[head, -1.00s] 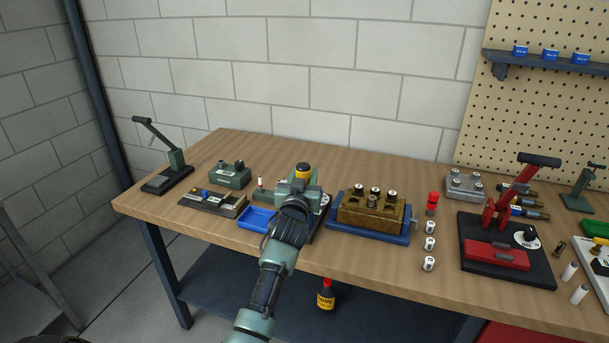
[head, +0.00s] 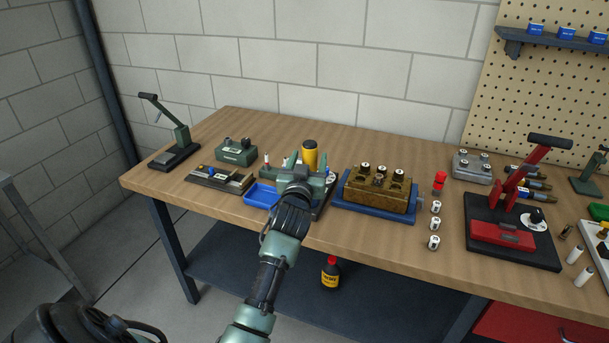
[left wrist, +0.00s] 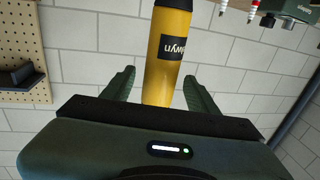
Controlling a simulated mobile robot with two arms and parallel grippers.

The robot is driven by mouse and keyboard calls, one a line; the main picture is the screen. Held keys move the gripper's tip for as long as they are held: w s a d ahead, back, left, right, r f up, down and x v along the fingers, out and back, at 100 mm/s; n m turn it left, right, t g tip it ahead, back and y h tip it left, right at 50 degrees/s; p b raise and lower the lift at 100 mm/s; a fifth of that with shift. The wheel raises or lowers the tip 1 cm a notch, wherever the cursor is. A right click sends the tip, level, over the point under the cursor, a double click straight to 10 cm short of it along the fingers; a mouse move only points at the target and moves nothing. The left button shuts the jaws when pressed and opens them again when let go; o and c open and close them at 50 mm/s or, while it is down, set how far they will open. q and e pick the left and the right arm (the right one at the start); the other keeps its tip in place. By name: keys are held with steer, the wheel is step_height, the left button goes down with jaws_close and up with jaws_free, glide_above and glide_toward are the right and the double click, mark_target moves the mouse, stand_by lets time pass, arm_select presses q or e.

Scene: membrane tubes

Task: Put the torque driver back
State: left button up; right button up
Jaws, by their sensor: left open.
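The torque driver, which I take to be the yellow cylinder with a black end (head: 310,157), stands upright at the middle-left of the bench in the head view. Its lower end is hidden behind my left gripper (head: 305,167). In the left wrist view the yellow driver (left wrist: 168,62), with a black label, lies between the two spread fingers of the left gripper (left wrist: 158,85). A gap shows on each side, so the fingers are open and not closed on it. What holds the driver's lower end is hidden. My right gripper is out of view.
A blue tray (head: 262,195) is just left of the gripper. A brown block on a blue base (head: 378,211) stands close to the right. A green block (head: 236,152) and a lever press (head: 175,152) are farther left. A red press (head: 508,228) is at right.

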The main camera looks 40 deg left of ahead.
arm_select(q)
steer(key=v, duration=0.8)
steer(key=shift+b, duration=0.4)
steer(key=shift+f, duration=0.1)
